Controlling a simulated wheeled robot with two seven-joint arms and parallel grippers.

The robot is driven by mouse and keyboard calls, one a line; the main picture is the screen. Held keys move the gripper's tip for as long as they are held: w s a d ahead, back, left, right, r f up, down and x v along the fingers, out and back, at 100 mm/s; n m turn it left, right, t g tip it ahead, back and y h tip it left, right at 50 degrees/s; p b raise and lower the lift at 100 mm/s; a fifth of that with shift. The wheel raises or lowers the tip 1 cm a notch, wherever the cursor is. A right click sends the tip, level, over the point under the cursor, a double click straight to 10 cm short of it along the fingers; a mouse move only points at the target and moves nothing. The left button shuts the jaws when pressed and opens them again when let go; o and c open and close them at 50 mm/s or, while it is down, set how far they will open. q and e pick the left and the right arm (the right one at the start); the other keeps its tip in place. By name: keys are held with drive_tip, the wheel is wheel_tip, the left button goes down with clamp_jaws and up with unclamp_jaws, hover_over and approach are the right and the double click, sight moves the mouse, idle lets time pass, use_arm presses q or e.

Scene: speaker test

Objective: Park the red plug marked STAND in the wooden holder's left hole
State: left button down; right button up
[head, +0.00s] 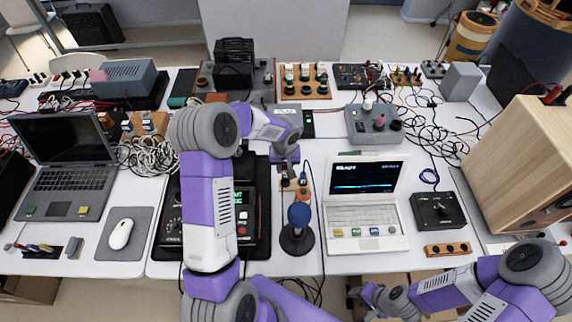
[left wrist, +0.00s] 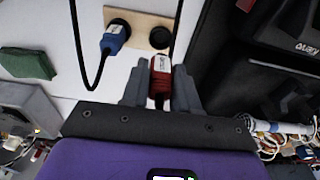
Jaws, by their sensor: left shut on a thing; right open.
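In the left wrist view my left gripper (left wrist: 160,88) is shut on the red plug (left wrist: 161,66). The plug has a white label too small to read. The wooden holder (left wrist: 137,20) lies just beyond the fingertips. A blue plug (left wrist: 114,38) sits at its left hole in that view, and its other hole (left wrist: 160,38) looks dark and empty, just past the red plug's end. I cannot tell the height between them. In the head view my left gripper (head: 289,180) is by the holder (head: 304,194), largely hiding it. My right gripper (head: 372,297) is open and empty, low at the table's front.
A black cable (left wrist: 76,50) loops from the blue plug. A green block (left wrist: 28,63) lies nearby.

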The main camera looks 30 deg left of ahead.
sight(285, 173)
use_arm(q)
drive_tip(key=shift+w+f+b, duration=0.15)
drive_tip(key=shift+f+b, duration=1.05)
drive_tip(key=shift+f, duration=1.05)
drive_tip(key=shift+f+b, duration=0.6)
drive_tip(key=shift+b, duration=0.15)
drive_tip(key=shift+f+b, duration=0.25)
drive_tip(key=shift+b, duration=0.25)
drive_tip(key=c, duration=0.8)
unclamp_jaws()
drive_tip(key=r, duration=0.2)
drive_tip(key=r+p, duration=0.1)
drive_tip(key=r, duration=0.2)
drive_tip(key=s+r, duration=0.1)
drive_tip(key=r, duration=0.1)
drive_tip(key=shift+d+r+p, duration=0.25)
drive_tip(key=shift+r+p, duration=0.05)
drive_tip(key=shift+p, duration=0.05)
